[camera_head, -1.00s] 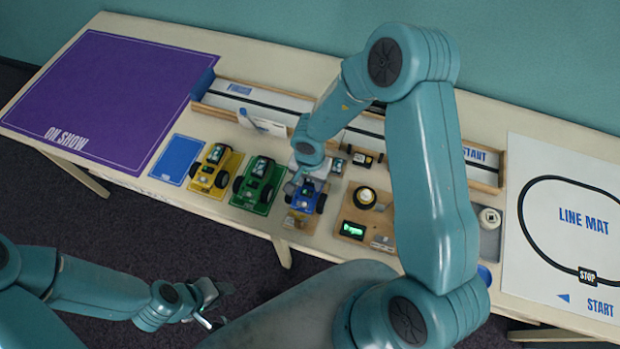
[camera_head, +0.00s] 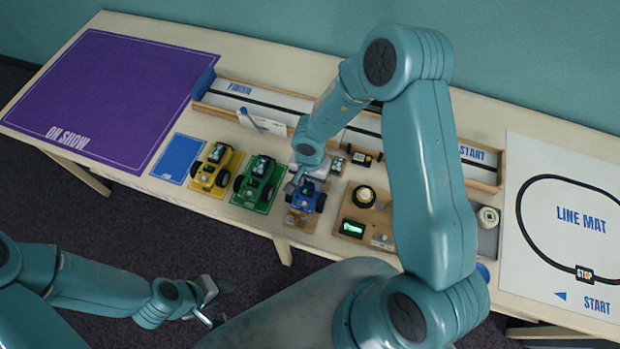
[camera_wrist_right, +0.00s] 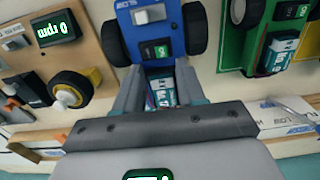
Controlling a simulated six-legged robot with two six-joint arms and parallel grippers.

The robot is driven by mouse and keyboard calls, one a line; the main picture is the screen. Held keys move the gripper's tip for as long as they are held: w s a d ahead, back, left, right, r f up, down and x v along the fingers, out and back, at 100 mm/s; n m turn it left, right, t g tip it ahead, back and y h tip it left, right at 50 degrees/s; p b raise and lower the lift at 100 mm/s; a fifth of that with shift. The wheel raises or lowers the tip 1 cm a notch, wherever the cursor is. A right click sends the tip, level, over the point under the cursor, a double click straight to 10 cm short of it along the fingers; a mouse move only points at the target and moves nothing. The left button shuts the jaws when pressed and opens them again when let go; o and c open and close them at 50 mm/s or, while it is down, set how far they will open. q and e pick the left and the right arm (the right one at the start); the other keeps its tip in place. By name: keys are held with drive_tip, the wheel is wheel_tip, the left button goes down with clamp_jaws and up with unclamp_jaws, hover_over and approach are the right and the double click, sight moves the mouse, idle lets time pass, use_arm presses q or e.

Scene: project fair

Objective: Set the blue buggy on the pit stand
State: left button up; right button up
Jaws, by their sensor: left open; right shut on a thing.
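The blue buggy (camera_head: 308,197) is level with the front row of buggies, over a small wooden stand (camera_head: 298,221) that looks like the pit stand. I cannot tell whether its weight rests on the stand. My right gripper (camera_head: 296,185) is shut on the buggy's rear part from above. In the right wrist view the fingers (camera_wrist_right: 160,92) straddle the narrow end of the blue buggy (camera_wrist_right: 160,38), around a small labelled block; the wheels show beyond. My left gripper (camera_head: 212,303) is open and empty, low over the floor in front of the table.
The green buggy (camera_head: 258,183) stands close left of the blue one, with the yellow buggy (camera_head: 214,168) beyond. A bare blue mat (camera_head: 178,157) lies further left. A wooden board (camera_head: 366,215) with a wheel and a green display is close on the right. A walled track (camera_head: 265,100) runs behind.

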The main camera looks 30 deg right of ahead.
drive_tip(key=shift+f+p, duration=0.2)
drive_tip(key=shift+p, duration=0.8)
idle(0.5)
drive_tip(key=o, duration=1)
wheel_tip(320, 180, up, 16)
drive_tip(key=shift+r, duration=0.2)
